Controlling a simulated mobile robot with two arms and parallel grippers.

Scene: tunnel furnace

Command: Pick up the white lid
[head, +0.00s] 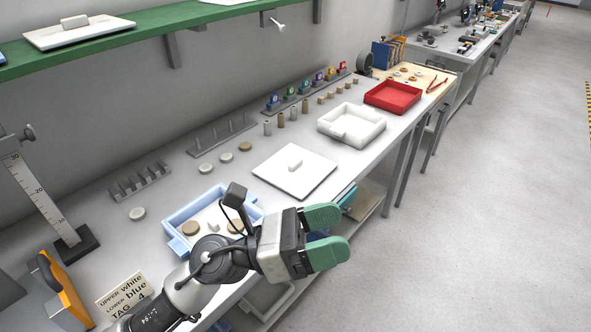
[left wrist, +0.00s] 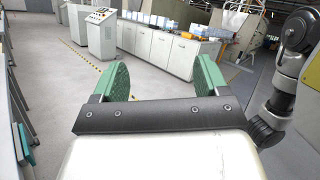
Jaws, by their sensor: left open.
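A white lid (head: 283,177), a flat square plate with a small raised handle, lies on the grey workbench in the middle of the head view. Another flat white plate with a handle (head: 72,37) rests on the green shelf at the upper left. My left gripper (head: 324,236) is open and empty, with green fingers, below and right of the lid near the bench's front edge, apart from it. In the left wrist view, its two fingers (left wrist: 160,85) are spread with open floor between them; the lid is not seen there. My right gripper is not in view.
A blue tray (head: 170,218) with round pieces stands left of the lid, partly behind my arm. A white tray (head: 368,138) and a red tray (head: 415,97) stand beyond it. Slotted racks (head: 222,134) and small pucks line the back. Floor at right is clear.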

